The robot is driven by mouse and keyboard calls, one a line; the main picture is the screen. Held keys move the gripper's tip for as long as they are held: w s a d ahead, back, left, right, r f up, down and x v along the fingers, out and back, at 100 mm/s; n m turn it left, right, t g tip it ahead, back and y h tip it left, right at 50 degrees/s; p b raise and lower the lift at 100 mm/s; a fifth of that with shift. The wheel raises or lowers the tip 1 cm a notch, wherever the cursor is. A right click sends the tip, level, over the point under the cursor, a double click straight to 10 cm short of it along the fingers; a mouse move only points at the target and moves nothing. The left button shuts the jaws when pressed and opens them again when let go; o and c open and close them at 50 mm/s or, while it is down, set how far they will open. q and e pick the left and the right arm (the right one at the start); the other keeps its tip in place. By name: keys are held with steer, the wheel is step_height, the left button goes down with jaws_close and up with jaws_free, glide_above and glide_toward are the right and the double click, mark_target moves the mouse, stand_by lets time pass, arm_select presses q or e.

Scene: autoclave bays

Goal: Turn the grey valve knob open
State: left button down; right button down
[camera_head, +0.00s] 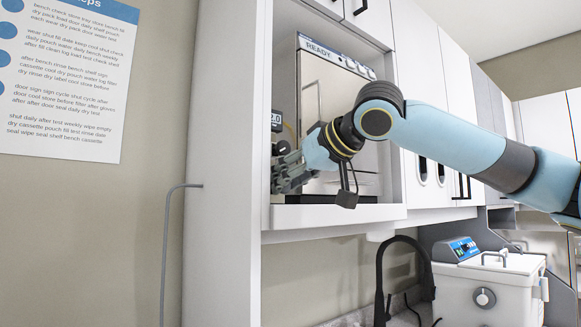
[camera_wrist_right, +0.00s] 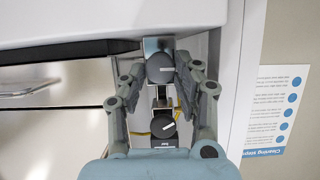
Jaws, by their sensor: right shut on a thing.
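In the right wrist view a round dark grey knob (camera_wrist_right: 160,68) with a short white mark sits between the fingertips of my right gripper (camera_wrist_right: 161,66). The fingers are shut on its two sides. A second round dark knob (camera_wrist_right: 163,126) with a slanted white mark lies farther down the same narrow panel, between the finger bases. In the head view my right gripper (camera_head: 284,172) reaches in from the right to the left side of the autoclave bay. Its fingers hide the held knob there. My left gripper is not in view.
The autoclave (camera_head: 335,110) with a "READY" strip stands in the bay beside a small display (camera_head: 276,121) reading 2.0. The bay's white shelf edge (camera_head: 330,215) runs below my gripper, and a white side wall (camera_head: 225,150) stands at left. A black tap (camera_head: 381,280) rises below.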

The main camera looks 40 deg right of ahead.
stand_by(0.3)
steer(key=c, duration=1.3)
jaws_free()
steer(key=shift+o, duration=0.2)
step_height(320, 180, up, 10)
steer(key=shift+f, duration=0.1)
